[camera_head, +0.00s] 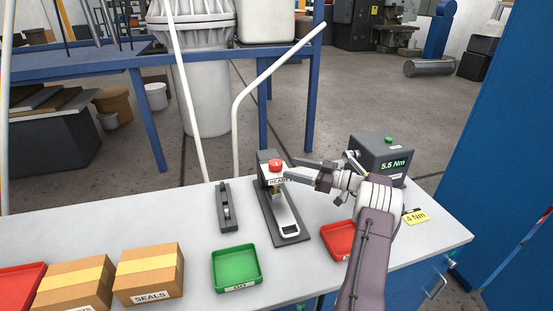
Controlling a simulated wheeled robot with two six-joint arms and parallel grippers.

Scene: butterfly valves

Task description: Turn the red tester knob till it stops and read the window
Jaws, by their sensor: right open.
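The red tester knob (275,163) sits on top of a grey tester stand (265,200) on the white bench. A white plate with small lettering, partly covered, shows just below the knob. I cannot tell whether a finger touches the knob. My left gripper is not in view.
A green tray (236,284) marked "GO" and a red tray (338,258), partly behind my arm, stand in front. A small dark fixture (226,221) is left of the tester. Cardboard boxes (148,272) stand at left. A yellow tag (415,216) reads "4 Nm", its start possibly hidden.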

